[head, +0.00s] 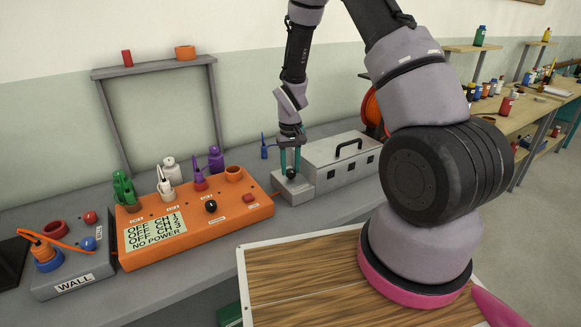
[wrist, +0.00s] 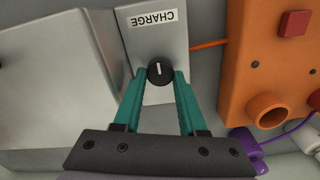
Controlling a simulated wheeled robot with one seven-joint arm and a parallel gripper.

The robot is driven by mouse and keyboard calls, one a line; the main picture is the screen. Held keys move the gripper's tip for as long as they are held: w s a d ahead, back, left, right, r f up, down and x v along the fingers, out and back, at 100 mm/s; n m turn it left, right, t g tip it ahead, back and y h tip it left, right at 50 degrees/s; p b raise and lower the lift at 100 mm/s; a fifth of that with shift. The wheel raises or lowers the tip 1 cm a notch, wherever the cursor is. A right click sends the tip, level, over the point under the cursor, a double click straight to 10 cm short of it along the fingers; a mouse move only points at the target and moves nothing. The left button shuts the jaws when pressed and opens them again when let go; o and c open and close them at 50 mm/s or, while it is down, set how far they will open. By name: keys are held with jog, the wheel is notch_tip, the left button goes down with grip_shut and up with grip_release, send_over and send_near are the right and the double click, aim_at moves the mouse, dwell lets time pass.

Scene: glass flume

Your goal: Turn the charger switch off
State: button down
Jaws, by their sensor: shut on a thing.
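The charger is a small grey box (head: 293,189) joined to the left side of a larger grey metal case (head: 338,163) on the bench. In the wrist view its top (wrist: 150,45) carries a label reading CHARGE. A round black knob (wrist: 160,73) with a white line is the charger switch. The white line points roughly along the gripper's fingers. My gripper (wrist: 162,78) has teal fingers, shut on the knob from both sides. In the head view my gripper (head: 291,172) reaches down onto the small box, and the knob shows dark between the fingertips.
An orange box (head: 195,232) stands to the left, its display reading OFF CH1, OFF CH2, OFF CH3, NO POWER. Colored plugs stand along its back. An orange cable (wrist: 208,43) runs between it and the charger. A grey WALL box (head: 75,280) is at far left.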

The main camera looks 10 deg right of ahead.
dwell(0.3)
jog(key=shift+c, duration=2.3)
grip_release()
